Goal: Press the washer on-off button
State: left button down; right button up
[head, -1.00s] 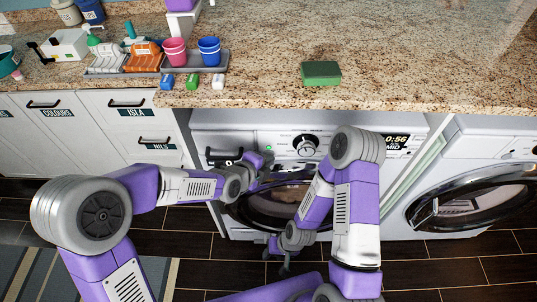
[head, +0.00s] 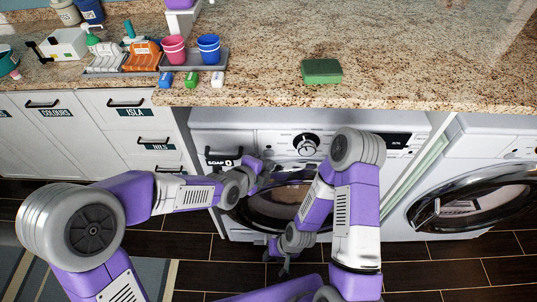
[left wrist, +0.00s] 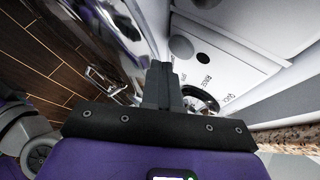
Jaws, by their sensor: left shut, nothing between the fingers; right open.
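The white washer (head: 225,125) stands under the counter, with its round dial (head: 306,144) and display (head: 395,140) on the front panel. The display is dark. My left gripper (head: 268,168) is shut and empty, in front of the panel left of the dial. I cannot tell whether the fingertips touch the panel. My right gripper (head: 284,268) is open and low, in front of the washer door (head: 255,212).
A second front-loading machine (head: 480,205) stands at the right. White drawers (head: 95,130) are at the left. The counter (head: 420,60) above holds a green sponge (head: 321,71), a grey tray (head: 210,62) with cups, and small coloured blocks.

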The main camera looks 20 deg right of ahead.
pick_arm(q)
jog(key=s, duration=0.1)
jog(key=s+a+b, duration=0.1)
jog(key=s, duration=0.1)
jog(key=s+b, duration=0.1)
jog(key=s, duration=0.1)
jog(key=shift+a, duration=0.25)
dwell(0.3)
jog(key=s+a+f+n+g+y+p, duration=0.1)
jog(key=a+f+n+g+y+p, duration=0.25)
jog(key=a+f+n, duration=1.1)
jog(key=s+a+f+n+g+y+p, duration=0.1)
jog(key=s+a+f+n, duration=0.4)
jog(key=s+f+n, duration=0.6)
jog(key=n+g+p, duration=0.1)
jog(key=n+g, duration=0.1)
jog(key=n, duration=0.2)
jog(key=shift+s+a, duration=0.4)
